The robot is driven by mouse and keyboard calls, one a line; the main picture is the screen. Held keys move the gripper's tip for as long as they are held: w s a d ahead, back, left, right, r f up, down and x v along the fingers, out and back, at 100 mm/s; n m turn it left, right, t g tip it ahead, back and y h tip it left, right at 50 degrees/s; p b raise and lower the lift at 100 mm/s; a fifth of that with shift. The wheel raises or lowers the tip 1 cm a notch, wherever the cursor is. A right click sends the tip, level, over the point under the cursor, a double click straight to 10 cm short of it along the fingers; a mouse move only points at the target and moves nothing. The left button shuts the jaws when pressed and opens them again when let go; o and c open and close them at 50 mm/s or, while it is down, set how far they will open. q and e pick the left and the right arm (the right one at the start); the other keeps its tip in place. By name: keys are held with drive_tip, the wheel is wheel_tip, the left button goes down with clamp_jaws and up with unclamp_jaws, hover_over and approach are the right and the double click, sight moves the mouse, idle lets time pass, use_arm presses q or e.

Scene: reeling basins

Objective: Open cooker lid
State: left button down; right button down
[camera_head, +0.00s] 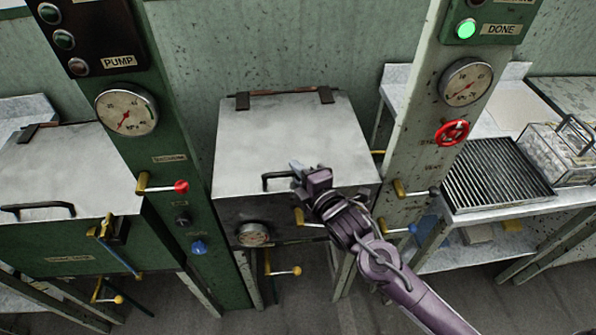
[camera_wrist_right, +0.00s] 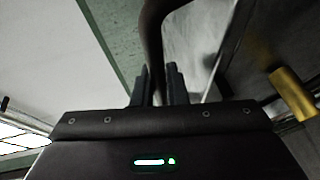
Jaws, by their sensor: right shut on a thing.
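The cooker in the middle has a flat grey metal lid (camera_head: 290,130) that lies down on its body, with hinges at the back edge. A black bar handle (camera_head: 268,182) sits at the lid's front edge. My right gripper (camera_head: 298,172) is at the right part of this handle and shut on it. In the right wrist view, the dark handle (camera_wrist_right: 153,40) runs between the two fingers of my right gripper (camera_wrist_right: 158,86). The gripper hides the handle's right end in the head view. My left gripper is not in view.
A second lidded box (camera_head: 60,170) stands at left beyond a green post with a red-knobbed lever (camera_head: 181,187). Right of the cooker, a pale post carries a red valve wheel (camera_head: 452,132). Beyond it are a slatted rack (camera_head: 492,172) and a wire basket (camera_head: 560,150).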

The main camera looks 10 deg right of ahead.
drive_tip(key=w+r+p, duration=0.4)
drive_tip(key=r+p, duration=0.3)
drive_tip(key=r, duration=0.3)
drive_tip(key=w+r+g+p, duration=0.1)
drive_tip(key=w+r+p, duration=0.4)
drive_tip(key=r, duration=0.6)
drive_tip(key=p, duration=0.2)
drive_tip(key=shift+w+p, duration=0.2)
drive_tip(key=shift+p, duration=0.1)
